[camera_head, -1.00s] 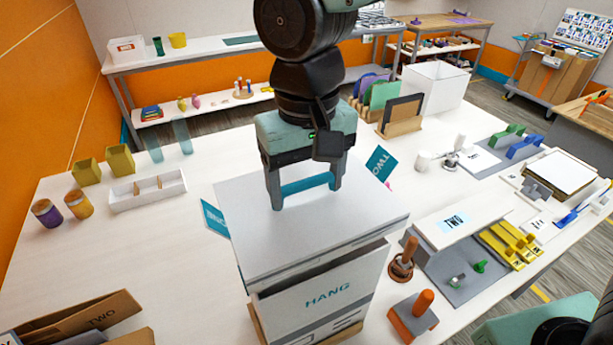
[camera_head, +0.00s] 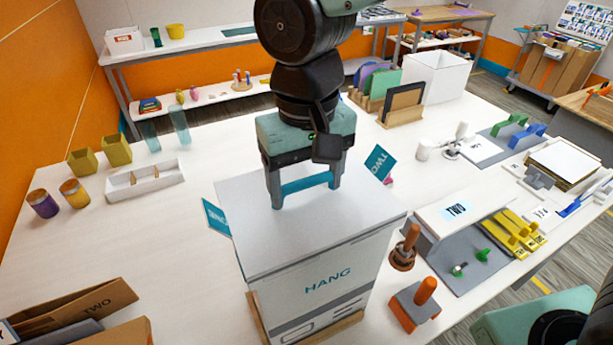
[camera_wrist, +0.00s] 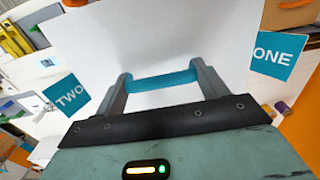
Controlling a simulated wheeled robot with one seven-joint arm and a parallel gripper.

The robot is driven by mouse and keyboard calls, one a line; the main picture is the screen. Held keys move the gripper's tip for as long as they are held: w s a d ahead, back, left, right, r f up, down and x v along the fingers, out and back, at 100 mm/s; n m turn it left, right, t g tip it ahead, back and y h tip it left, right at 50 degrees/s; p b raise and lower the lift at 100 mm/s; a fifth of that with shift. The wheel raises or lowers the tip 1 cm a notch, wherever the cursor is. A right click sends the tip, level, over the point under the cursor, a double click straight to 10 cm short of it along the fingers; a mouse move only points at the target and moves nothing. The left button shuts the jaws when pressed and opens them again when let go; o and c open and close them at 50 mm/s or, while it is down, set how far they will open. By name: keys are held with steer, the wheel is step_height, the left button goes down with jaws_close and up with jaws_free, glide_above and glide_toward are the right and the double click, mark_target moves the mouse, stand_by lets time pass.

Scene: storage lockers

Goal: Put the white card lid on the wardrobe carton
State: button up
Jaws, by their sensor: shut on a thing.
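The white card lid (camera_head: 345,220) lies level over the top of the wardrobe carton (camera_head: 310,285), which stands upright with HANG printed on its front. In the head view no gap shows between the lid's front edge and the carton; the far edges are hidden. My gripper (camera_head: 304,188) points straight down at the middle of the lid, shut on its teal handle (camera_head: 306,183). The wrist view shows the teal handle (camera_wrist: 162,81) between both fingers and the lid (camera_wrist: 150,35) beyond it.
Teal signs ONE (camera_head: 215,217) and TWO (camera_head: 379,162) stand beside the carton on its left and right. A white divided tray (camera_head: 145,181) is at left.

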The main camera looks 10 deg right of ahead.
mark_target(307, 196)
steer(key=shift+f, duration=0.2)
steer(key=shift+f+b, duration=1.25)
steer(key=shift+f, duration=0.2)
steer(key=shift+f, duration=0.2)
steer(key=o, duration=1.1)
steer(key=shift+r, duration=0.15)
